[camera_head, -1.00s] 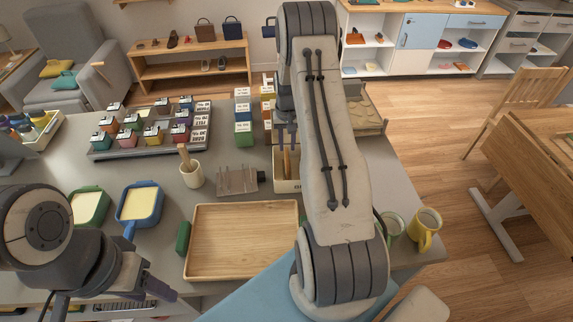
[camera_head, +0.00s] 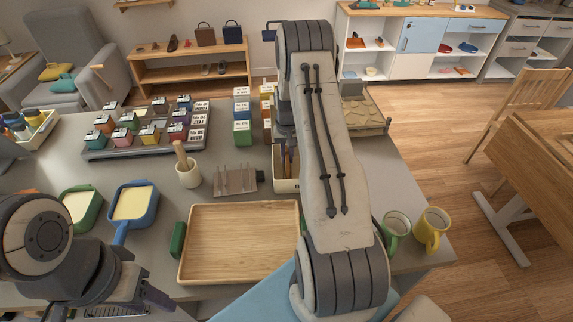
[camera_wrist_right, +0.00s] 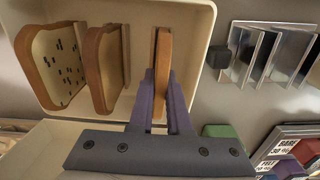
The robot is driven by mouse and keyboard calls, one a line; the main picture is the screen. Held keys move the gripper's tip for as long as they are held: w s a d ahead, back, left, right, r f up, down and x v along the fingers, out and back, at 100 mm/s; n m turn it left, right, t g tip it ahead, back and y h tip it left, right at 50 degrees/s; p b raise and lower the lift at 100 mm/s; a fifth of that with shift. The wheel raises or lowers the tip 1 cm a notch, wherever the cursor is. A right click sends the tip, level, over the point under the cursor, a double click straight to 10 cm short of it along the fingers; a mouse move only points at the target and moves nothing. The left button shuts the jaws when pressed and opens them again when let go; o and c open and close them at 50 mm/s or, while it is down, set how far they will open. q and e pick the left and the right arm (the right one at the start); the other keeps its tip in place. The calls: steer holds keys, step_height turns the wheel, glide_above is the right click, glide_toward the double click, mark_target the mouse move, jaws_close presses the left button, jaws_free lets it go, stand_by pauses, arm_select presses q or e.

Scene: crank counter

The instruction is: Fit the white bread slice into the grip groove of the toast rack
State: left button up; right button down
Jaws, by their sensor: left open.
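The toast rack (camera_head: 236,180) stands on the counter behind the wooden tray. Its metal plates also show in the right wrist view (camera_wrist_right: 270,52). A cream bin (camera_head: 286,184) is right of the rack. In the right wrist view it holds a seeded slice (camera_wrist_right: 58,68), a pale-faced slice (camera_wrist_right: 103,68) and a slice seen edge-on (camera_wrist_right: 163,62). My right gripper (camera_wrist_right: 161,76) has its fingers on either side of the edge-on slice; whether they press on it is unclear. That slice's faces are hidden. My left gripper (camera_head: 108,308) is open at the lower left.
The wooden tray (camera_head: 240,243) lies empty in front of the rack. A pestle pot (camera_head: 188,174), blue dish (camera_head: 133,203) and green dish (camera_head: 84,207) stand to the left. Green and yellow mugs (camera_head: 432,229) stand at the right counter edge. My right arm blocks part of the bin.

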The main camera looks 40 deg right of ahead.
steer(key=shift+r+p, duration=2.45)
steer(key=shift+r, duration=1.25)
